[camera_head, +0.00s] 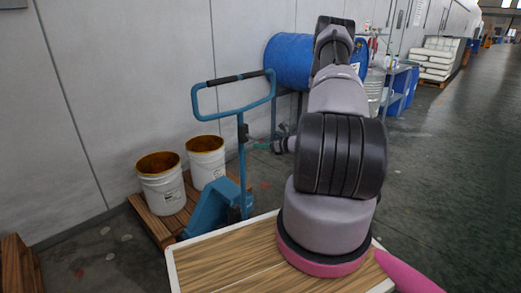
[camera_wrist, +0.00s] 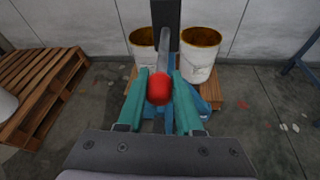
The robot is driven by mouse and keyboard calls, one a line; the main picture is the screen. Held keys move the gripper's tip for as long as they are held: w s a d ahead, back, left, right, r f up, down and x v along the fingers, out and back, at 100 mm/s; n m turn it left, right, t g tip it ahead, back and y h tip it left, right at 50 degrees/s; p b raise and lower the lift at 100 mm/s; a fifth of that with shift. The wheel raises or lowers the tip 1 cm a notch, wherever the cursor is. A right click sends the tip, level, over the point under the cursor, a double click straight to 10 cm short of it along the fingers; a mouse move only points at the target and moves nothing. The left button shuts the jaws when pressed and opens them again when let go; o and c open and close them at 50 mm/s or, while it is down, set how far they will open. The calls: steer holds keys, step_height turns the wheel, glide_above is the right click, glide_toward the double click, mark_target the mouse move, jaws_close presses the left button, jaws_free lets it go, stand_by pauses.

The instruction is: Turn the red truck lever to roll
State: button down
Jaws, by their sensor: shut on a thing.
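The red lever knob (camera_wrist: 159,88) sits between the two teal fingers of my gripper (camera_wrist: 158,78) in the wrist view, on a grey rod that runs up to the truck's dark post (camera_wrist: 166,20). My gripper is shut on the lever. In the head view the blue pallet truck (camera_head: 209,212) stands left of my arm, its loop handle (camera_head: 197,103) upright with a black grip on top. My gripper (camera_head: 257,146) reaches the post from the right, below the loop. The red knob cannot be made out there.
Two white buckets with brown insides (camera_head: 160,187) stand on a wooden pallet (camera_head: 160,229) behind the truck, near the wall. A blue drum (camera_head: 290,60) is behind my arm. The floor at right is clear.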

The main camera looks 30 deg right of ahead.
steer(key=shift+r+g, duration=0.3)
steer(key=shift+r, duration=0.6)
steer(key=c, duration=0.6)
jaws_free()
steer(key=shift+s, duration=0.1)
steer(key=v, duration=1)
steer(key=shift+s+r, duration=0.15)
steer(key=shift+s, duration=0.25)
